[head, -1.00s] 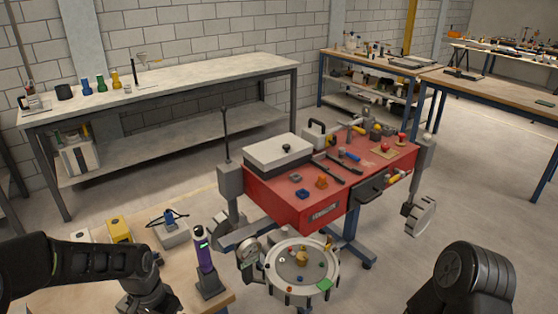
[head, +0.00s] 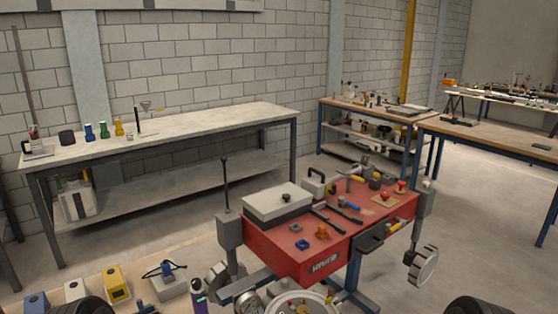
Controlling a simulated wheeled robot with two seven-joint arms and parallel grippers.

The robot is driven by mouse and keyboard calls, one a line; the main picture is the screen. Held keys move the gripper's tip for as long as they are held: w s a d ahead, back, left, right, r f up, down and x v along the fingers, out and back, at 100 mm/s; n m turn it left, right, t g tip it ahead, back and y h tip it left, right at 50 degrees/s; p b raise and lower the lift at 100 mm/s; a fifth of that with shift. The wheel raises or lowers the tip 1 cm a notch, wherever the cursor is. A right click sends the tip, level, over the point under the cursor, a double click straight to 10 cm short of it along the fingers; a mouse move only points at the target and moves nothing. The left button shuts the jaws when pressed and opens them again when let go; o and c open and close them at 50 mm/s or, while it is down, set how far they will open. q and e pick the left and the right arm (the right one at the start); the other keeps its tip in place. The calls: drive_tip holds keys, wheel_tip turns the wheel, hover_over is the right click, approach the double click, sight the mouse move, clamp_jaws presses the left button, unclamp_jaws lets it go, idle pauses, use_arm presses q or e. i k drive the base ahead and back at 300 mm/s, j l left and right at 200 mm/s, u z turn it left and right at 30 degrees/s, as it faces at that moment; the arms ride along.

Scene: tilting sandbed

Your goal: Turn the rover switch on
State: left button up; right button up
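I cannot pick out a rover or its switch for certain; the small parts are too small to read. A red bench (head: 285,258) stands in the middle, with a white lidded box (head: 270,204) at its left end. On its top lie a small blue part (head: 303,244) and a small orange part (head: 322,232). Two red knobs sit on a tan plate (head: 384,200) at the right. A black handle (head: 370,243) is on the front side. Neither gripper shows; only dark parts of my arms reach the bottom edge at left and right.
A round tray (head: 325,302) and a gauge (head: 246,302) are cut off at the bottom. A wooden table at lower left holds a yellow box (head: 117,284) and a grey box with a blue top (head: 168,283). A long grey bench (head: 215,125) lines the wall. Floor right of the red bench is mostly clear.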

sight(385, 195)
drive_tip(key=u, duration=1.2)
drive_tip(key=z, duration=1.45)
drive_tip(key=i+l, duration=0.55)
drive_tip(key=i+l+z, duration=0.15)
drive_tip(key=i+l, duration=1)
drive_tip(key=i+l+z, duration=0.15)
drive_tip(key=i+l, duration=0.8)
drive_tip(key=i, duration=0.3)
drive_tip(key=z, duration=0.05)
